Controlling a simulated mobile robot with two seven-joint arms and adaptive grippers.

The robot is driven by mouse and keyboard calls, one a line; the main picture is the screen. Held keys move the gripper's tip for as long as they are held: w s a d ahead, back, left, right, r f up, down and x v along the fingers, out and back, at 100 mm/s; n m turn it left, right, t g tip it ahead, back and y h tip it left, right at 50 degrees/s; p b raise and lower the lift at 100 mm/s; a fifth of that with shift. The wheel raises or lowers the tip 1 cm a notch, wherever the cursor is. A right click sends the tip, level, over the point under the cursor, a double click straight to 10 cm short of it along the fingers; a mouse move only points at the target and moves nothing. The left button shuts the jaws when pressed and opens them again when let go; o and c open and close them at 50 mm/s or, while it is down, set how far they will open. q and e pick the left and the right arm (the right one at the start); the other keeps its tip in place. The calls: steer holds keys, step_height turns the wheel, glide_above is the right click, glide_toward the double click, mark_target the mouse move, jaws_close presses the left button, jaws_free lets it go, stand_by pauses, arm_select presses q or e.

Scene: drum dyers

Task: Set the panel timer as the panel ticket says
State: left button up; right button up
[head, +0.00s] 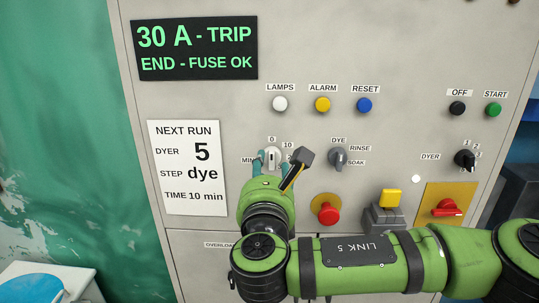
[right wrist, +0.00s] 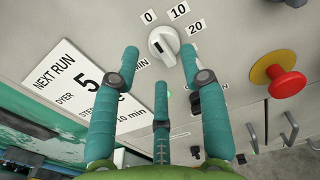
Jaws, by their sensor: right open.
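The panel timer is a white knob (head: 272,157) with a dark mark, which appears to point towards 0; it also shows in the right wrist view (right wrist: 164,44), with labels 0, 10 and 20 around it. The ticket (head: 187,167) reads NEXT RUN, DYER 5, STEP dye, TIME 10 min; it is partly hidden behind a finger in the wrist view (right wrist: 75,85). My right gripper (head: 279,163) is open and empty, its teal fingers spread in front of the knob on either side; contact cannot be told. My left gripper is not in view.
A display (head: 194,49) reads 30 A - TRIP, END - FUSE OK. Right of the timer are the DYE/RINSE/SOAK selector (head: 337,158) and the dyer selector (head: 465,158). A red mushroom button (head: 326,210) stands out below. Lamps and buttons line the panel above.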

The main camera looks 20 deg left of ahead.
mark_target(270, 161)
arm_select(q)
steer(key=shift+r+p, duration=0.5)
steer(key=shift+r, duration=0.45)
arm_select(e)
steer(key=shift+x, duration=1.45)
jaws_close()
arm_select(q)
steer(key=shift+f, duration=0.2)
